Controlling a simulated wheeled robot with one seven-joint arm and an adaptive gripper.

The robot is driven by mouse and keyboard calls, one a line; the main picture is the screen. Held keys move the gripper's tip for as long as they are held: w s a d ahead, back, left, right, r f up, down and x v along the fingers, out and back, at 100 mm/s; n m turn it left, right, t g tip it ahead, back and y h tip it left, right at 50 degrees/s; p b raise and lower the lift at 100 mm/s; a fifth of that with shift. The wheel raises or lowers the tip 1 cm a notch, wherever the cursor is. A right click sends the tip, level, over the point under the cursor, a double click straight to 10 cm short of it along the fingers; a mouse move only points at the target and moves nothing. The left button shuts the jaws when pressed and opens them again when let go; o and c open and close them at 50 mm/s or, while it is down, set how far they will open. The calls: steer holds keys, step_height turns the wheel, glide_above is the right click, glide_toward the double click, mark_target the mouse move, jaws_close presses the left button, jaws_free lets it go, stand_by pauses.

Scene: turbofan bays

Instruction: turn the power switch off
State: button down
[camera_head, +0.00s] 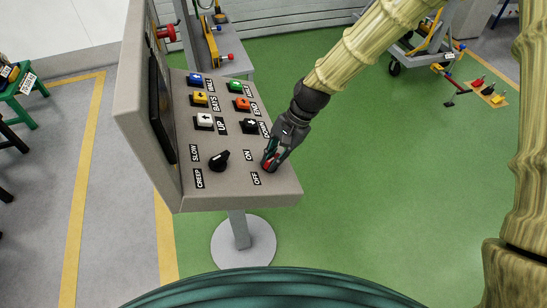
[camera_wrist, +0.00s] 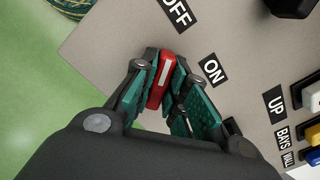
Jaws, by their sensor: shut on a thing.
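The power switch is a red handle with a white line (camera_wrist: 161,84) on the sloped grey console panel. In the head view, only a bit of the red switch (camera_head: 267,165) shows between the fingers, near the ON label (camera_head: 248,155) and the OFF label (camera_head: 256,179). My gripper (camera_head: 270,160) reaches down to it from the upper right. In the wrist view, my gripper (camera_wrist: 158,88) has its green-padded fingers shut on both sides of the handle. The handle's upper end points roughly toward the OFF label (camera_wrist: 178,12); the ON label (camera_wrist: 212,70) is to its right.
A black SLOW/CREEP knob (camera_head: 219,160) sits left of the switch. Several coloured push buttons, including a white one (camera_head: 205,121) and a black one (camera_head: 250,126), are farther up the panel. A dark screen (camera_head: 162,107) stands along the left. Green floor is open to the right.

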steer(key=c, duration=1.4)
jaws_free()
steer(key=shift+c, duration=0.2)
steer(key=v, duration=1.2)
